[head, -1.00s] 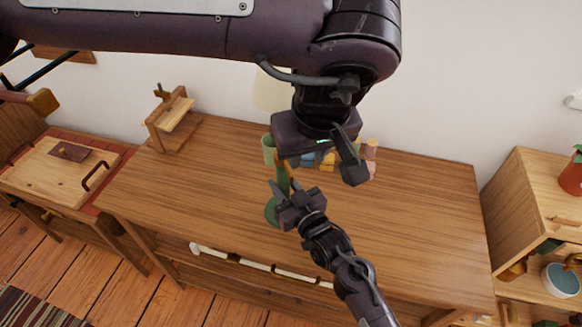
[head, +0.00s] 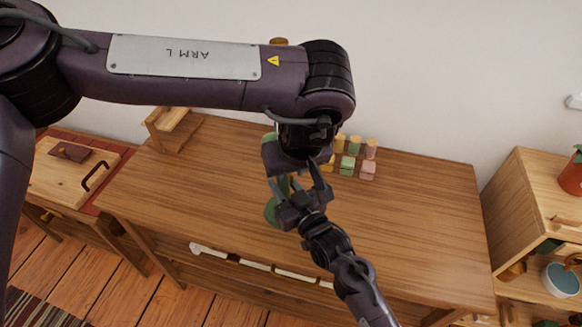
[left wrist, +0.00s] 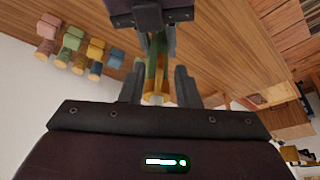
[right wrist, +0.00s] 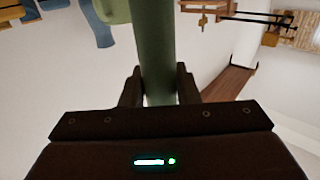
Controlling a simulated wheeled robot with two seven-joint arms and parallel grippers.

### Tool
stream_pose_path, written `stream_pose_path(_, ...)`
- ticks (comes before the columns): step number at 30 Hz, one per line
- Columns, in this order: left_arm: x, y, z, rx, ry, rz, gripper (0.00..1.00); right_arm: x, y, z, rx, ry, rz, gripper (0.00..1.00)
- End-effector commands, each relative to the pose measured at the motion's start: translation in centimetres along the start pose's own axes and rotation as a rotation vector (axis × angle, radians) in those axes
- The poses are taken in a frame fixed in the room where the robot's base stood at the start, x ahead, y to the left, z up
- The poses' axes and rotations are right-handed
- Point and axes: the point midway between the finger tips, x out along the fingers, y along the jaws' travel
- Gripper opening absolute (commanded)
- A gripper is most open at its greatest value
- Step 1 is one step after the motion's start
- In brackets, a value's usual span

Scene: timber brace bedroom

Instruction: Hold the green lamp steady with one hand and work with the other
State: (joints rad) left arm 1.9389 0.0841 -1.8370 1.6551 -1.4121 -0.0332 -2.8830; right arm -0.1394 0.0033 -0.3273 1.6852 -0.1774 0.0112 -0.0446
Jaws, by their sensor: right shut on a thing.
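The green lamp stands on the wooden table; its round base (head: 271,213) shows left of my right gripper (head: 287,190). In the right wrist view its green stem (right wrist: 155,45) runs between the fingers of my right gripper (right wrist: 158,88), which is shut on it. My left gripper (head: 296,172) is just above, partly hiding the lamp. In the left wrist view my left gripper (left wrist: 159,84) has its fingers apart, with the stem's brass-coloured end (left wrist: 154,98) in line between them, not visibly touched. The lamp's upper part is hidden in the head view.
Several coloured blocks with wooden tops (head: 348,163) stand at the table's back, right of the grippers. A wooden stand (head: 172,128) is at the back left. The table's right half (head: 420,220) is clear. A shelf unit (head: 530,215) stands beyond the right edge.

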Motion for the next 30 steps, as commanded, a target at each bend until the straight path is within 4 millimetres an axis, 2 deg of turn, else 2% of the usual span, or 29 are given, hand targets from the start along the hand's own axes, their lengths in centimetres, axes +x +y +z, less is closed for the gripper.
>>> stream_pose_path(8,0.13,0.03,0.00,0.000,0.000,0.001,0.29,0.00,0.02,0.02,0.000,0.000,0.000,0.00)
stream_pose_path(15,0.10,0.04,0.00,0.000,0.000,0.001,0.00,0.00,0.01,0.02,0.000,0.000,0.000,0.00)
stream_pose_path(23,0.09,0.10,0.00,-0.007,0.000,-0.002,0.00,0.00,0.01,0.02,0.000,0.000,0.000,0.00)
stream_pose_path(30,0.09,0.66,-0.03,-0.082,-0.001,-0.033,0.00,0.00,0.00,0.03,0.000,0.000,0.000,0.00)
